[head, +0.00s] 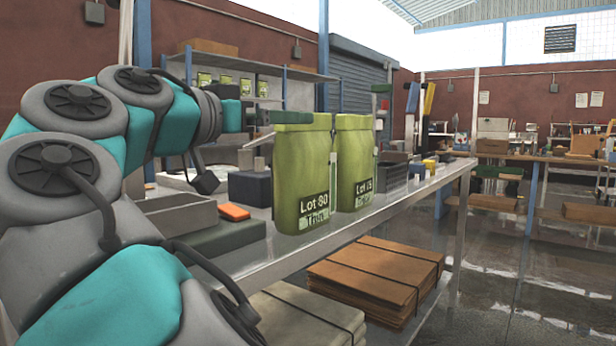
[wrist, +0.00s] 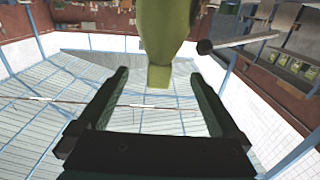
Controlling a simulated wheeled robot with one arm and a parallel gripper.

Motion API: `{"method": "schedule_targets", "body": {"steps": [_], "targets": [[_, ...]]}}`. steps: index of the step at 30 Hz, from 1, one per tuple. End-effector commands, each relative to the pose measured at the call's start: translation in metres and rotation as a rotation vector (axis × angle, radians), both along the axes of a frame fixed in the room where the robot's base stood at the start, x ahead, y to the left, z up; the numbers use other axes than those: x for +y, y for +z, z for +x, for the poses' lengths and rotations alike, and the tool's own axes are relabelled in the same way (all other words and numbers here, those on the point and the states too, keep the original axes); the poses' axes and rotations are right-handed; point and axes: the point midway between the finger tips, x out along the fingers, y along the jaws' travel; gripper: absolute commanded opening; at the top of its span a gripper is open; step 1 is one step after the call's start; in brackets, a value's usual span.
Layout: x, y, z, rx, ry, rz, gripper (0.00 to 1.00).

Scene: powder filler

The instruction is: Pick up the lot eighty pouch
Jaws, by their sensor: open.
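The lot eighty pouch (head: 301,178) is a green bag labelled "Lot 80". It stands upright near the front edge of the metal bench (head: 398,198). In the wrist view its narrow top end (wrist: 158,76) shows between my gripper's two fingertips, with a gap on each side. My gripper (head: 283,126) is at the pouch's top in the head view, reaching in from the left. It is open in the wrist view (wrist: 160,80) and holds nothing. The pouch's far side is hidden.
A similar green pouch labelled "Lot 75" (head: 354,165) stands close to the right. An orange item (head: 234,212) and a grey tray (head: 180,218) lie to the left. Flat brown cartons (head: 375,275) are stacked below the bench. Floor to the right is clear.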

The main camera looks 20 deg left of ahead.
Motion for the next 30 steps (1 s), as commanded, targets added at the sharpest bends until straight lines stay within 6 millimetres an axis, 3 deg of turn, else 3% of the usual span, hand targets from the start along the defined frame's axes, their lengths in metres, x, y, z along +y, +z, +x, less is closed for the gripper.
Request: {"method": "schedule_targets", "body": {"steps": [23, 30], "targets": [[-0.002, -0.076, -0.001, 0.001, -0.002, -0.001, 1.0], [-0.009, -0.074, 0.022, 0.0, 0.001, 0.001, 1.0]]}}
